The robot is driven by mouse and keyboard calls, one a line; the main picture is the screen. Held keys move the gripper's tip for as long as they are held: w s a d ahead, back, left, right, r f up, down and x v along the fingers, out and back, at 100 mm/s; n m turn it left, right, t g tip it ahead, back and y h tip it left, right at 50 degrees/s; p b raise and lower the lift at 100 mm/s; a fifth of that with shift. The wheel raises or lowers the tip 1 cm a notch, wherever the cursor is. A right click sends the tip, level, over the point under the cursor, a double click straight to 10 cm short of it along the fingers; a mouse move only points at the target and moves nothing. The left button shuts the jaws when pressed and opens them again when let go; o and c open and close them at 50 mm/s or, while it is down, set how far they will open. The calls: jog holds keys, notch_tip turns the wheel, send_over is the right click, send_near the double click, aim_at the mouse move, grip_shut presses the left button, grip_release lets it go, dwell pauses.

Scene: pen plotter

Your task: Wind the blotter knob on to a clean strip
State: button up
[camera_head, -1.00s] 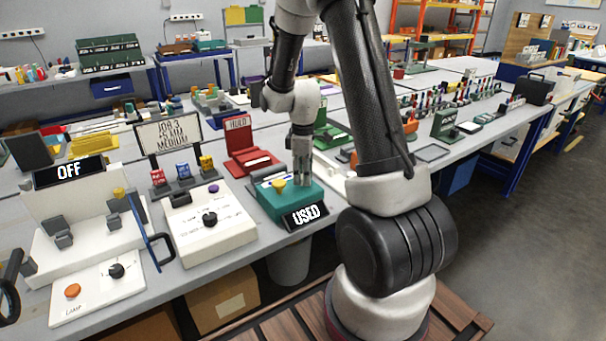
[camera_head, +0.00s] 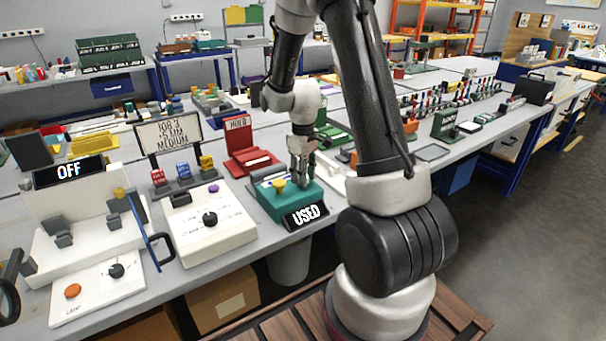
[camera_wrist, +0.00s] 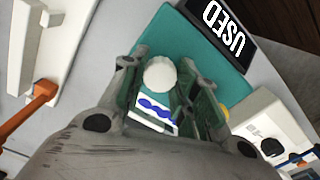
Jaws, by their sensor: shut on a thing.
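The teal blotter box (camera_head: 277,207) sits at the front edge of the bench, and its black sign (camera_head: 306,215) reads USED. My gripper (camera_head: 300,182) points down over its right side. In the wrist view, a round white knob (camera_wrist: 160,74) is between the fingers of my gripper (camera_wrist: 161,80), which is shut on it. A white strip with blue blots (camera_wrist: 154,108) shows in the box beside the knob. A yellow knob (camera_head: 279,183) stands on the box, left of my gripper. In the head view the white knob is hidden by the fingers.
A cream box with a black dial (camera_head: 210,219) stands close on the left of the blotter. A red holder marked HOLD (camera_head: 250,160) is behind it. Further left is a white machine with an OFF display (camera_head: 68,171). My arm crosses the right side.

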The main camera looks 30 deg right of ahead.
jog(key=m, duration=0.5)
jog(key=shift+m, duration=0.3)
jog(key=m, duration=0.5)
jog(key=shift+m, duration=0.3)
jog(key=o, duration=1)
jog(key=shift+o, duration=0.2)
notch_tip(320, 180, up, 12)
